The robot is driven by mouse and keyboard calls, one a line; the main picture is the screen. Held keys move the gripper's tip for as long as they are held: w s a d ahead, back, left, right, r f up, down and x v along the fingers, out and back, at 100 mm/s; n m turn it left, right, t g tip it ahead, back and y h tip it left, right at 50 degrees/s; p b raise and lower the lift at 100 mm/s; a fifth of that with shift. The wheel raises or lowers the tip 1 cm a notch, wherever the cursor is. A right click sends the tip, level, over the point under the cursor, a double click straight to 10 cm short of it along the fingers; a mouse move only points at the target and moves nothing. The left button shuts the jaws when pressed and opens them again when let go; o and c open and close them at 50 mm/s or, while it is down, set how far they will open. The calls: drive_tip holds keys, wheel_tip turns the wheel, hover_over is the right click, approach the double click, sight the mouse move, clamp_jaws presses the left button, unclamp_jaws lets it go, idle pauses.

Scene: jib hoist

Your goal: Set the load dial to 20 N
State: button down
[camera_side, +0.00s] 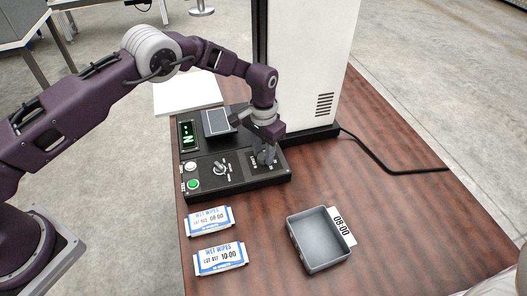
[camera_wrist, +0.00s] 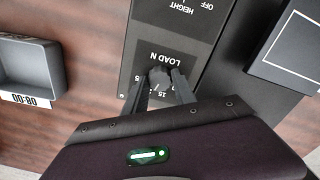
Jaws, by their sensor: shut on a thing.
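The load dial (camera_wrist: 159,77) is a small dark knob on the black control panel (camera_side: 225,183). In the wrist view it sits beside the label "LOAD N", with scale numbers such as 15 partly visible around it. My gripper (camera_wrist: 160,84) comes down over the dial, with its fingers on either side, shut on it. In the side view my gripper (camera_side: 264,158) is at the right end of the panel and hides most of the dial. The dial's pointer and exact setting cannot be read. A small green display (camera_side: 187,135) is lit at the panel's left.
A selector knob (camera_side: 220,168), a white button (camera_side: 190,166) and a green button (camera_side: 193,183) are on the panel. Two wet wipes packs (camera_side: 210,220) (camera_side: 220,258) and a grey tray (camera_side: 291,237) labelled 08:00 lie in front. A white cabinet (camera_side: 312,50) stands behind.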

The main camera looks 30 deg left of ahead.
sight(264, 156)
drive_tip(key=shift+m, duration=0.5)
idle(0.3)
drive_tip(key=c, duration=1)
unclamp_jaws()
wheel_tip(264, 156, up, 7)
drive_tip(key=shift+r, duration=0.1)
